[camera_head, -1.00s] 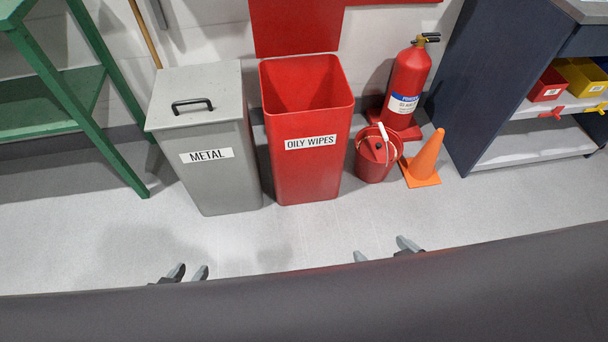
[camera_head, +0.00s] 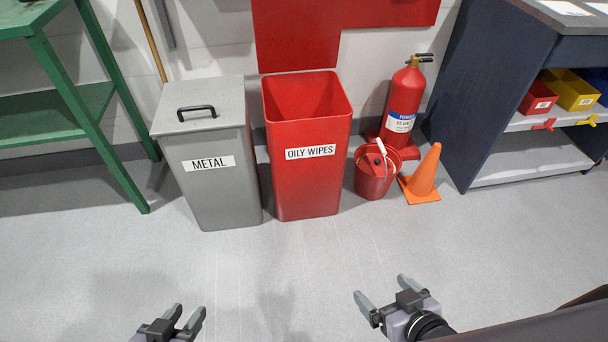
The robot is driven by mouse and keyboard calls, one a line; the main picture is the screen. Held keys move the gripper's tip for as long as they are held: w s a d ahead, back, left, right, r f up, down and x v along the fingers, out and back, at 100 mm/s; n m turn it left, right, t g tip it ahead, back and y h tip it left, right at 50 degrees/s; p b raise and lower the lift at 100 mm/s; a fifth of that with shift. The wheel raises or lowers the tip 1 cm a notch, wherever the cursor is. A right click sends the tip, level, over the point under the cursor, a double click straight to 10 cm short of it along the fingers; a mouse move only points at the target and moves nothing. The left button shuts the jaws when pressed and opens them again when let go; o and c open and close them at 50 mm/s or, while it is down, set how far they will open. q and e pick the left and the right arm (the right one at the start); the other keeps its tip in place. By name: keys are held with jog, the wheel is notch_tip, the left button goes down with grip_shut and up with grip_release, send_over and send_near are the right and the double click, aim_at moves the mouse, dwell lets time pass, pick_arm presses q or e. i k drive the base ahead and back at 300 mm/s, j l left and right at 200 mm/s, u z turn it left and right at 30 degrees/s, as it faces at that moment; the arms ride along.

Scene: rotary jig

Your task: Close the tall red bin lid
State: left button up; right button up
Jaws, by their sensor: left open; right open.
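The tall red bin (camera_head: 308,175), labelled OILY WIPES, stands upright on the floor with its top open. A flat red panel (camera_head: 296,45), apparently its raised lid, stands upright behind the rear rim; its upper part is cut off by the picture's top. My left gripper (camera_head: 187,312) is open and empty at the bottom, in front of and left of the bin. My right gripper (camera_head: 381,288) is open and empty, in front of and right of the bin. Neither touches the bin or the lid.
A grey METAL bin (camera_head: 207,180) with a handled lid stands close at left. A red bucket (camera_head: 372,180), fire extinguisher (camera_head: 405,105) and orange cone (camera_head: 423,178) stand at right. A green rack (camera_head: 95,110) and dark shelving (camera_head: 490,95) flank them. The floor in front is clear.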

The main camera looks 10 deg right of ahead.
aim_at(290, 35)
jog(key=u, duration=0.35)
jog(key=i+l+u, duration=0.1)
jog(key=l+u, duration=0.15)
jog(key=u, duration=0.2)
jog(key=l+u, duration=0.25)
jog(key=u, duration=0.2)
jog(key=i+l+u, duration=0.1)
jog(key=l+u, duration=0.3)
jog(key=l, duration=0.4)
jog(key=l+u, duration=0.1)
jog(key=l, duration=0.65)
jog(key=k, duration=0.05)
